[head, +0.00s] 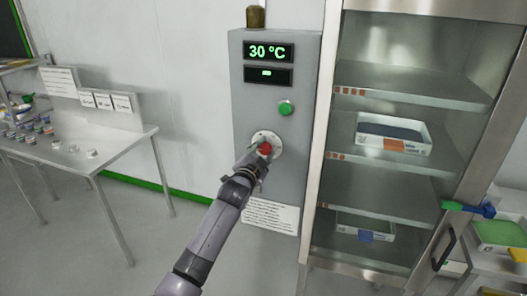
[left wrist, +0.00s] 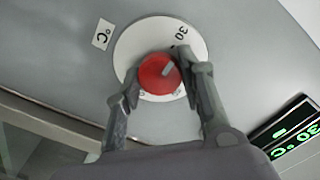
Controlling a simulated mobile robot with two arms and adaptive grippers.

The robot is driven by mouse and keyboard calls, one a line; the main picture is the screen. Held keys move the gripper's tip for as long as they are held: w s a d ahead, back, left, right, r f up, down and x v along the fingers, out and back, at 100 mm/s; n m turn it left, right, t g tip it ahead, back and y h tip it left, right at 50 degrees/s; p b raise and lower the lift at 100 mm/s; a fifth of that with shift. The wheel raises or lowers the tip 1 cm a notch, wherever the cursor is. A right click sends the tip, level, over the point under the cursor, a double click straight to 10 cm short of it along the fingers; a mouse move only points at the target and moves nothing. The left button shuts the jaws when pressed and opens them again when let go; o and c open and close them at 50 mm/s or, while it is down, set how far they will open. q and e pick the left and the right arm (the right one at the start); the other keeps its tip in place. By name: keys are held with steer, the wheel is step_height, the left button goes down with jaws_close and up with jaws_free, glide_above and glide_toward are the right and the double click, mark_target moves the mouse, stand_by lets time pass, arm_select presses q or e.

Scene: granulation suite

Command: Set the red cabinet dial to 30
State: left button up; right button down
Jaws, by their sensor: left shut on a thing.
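The red cabinet dial (head: 265,149) sits on a round white plate on the front of a grey control cabinet (head: 245,115). In the left wrist view the dial (left wrist: 158,76) shows a grey pointer mark, directed toward the printed 30 on the white plate (left wrist: 150,33). The upper display (head: 268,53) reads 30 °C in green. My left gripper (head: 262,157) is at the dial; in the left wrist view its fingers (left wrist: 160,85) are on both sides of it, shut on it. My right gripper is in neither view.
A green button (head: 286,108) is above the dial and a paper label (head: 270,215) below it. An open-fronted shelf unit (head: 420,187) with trays stands close on the right. A metal table (head: 120,139) with small containers stands on the left.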

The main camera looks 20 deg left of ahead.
arm_select(q)
steer(key=shift+f, duration=0.1)
stand_by(0.5)
steer(key=o, duration=1.1)
steer(key=shift+o, duration=0.2)
steer(key=shift+s, duration=0.1)
steer(key=s, duration=1.2)
steer(key=shift+a, duration=0.25)
steer(key=shift+w, duration=0.1)
